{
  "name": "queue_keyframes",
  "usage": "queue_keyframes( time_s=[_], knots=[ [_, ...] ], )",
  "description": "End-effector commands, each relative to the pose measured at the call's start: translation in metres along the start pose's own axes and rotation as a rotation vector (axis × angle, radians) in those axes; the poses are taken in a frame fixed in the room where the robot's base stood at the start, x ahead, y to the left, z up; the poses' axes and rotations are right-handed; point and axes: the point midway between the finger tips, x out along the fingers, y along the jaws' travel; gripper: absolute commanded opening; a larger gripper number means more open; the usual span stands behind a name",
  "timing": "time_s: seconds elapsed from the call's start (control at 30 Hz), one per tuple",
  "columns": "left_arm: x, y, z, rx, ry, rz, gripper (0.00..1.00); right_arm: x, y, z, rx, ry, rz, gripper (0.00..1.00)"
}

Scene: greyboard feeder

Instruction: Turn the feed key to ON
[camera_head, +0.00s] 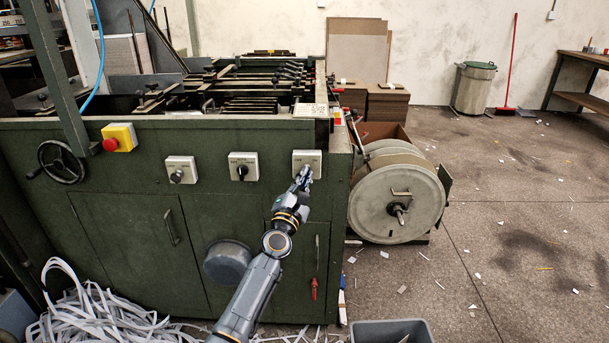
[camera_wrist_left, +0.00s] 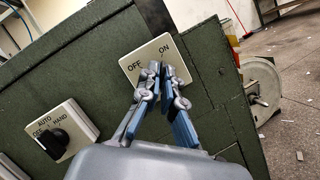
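The feed key's light switch plate (camera_head: 307,158) is the rightmost on the green machine front. In the left wrist view the plate (camera_wrist_left: 133,66) reads OFF on the left and ON on the right. My left gripper (camera_head: 304,174) reaches up to this plate from below. In the left wrist view its fingers (camera_wrist_left: 162,72) are drawn close together at the plate's middle, with only a narrow gap between the tips. They cover the key, so its angle is hidden. My right gripper is not in view.
A black AUTO-OFF-HAND knob (camera_head: 241,172) is just left of the plate, then another switch (camera_head: 178,176) and a red stop button (camera_head: 111,144). A large reel (camera_head: 383,205) stands at the right. Paper strips (camera_head: 85,310) lie at lower left; a grey bin (camera_head: 390,330) stands in front.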

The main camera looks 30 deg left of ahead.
Motion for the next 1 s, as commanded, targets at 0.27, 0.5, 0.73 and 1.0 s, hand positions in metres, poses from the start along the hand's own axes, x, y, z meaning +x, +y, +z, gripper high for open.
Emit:
queue_keyframes(
  time_s=[0.27, 0.5, 0.73, 1.0],
  knots=[
    [-0.0003, -0.0009, -0.0003, 0.017, 0.000, -0.009, 0.00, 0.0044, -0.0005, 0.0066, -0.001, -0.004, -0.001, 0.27],
    [-0.0003, -0.0010, -0.0002, 0.018, 0.000, -0.009, 0.00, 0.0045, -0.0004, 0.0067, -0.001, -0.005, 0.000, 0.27],
    [-0.0002, -0.0007, -0.0001, 0.017, 0.000, -0.008, 0.27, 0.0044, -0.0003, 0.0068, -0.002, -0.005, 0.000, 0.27],
    [-0.0024, -0.0006, 0.0001, 0.015, 0.000, -0.007, 0.27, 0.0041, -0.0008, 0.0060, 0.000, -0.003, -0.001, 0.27]
  ],
)
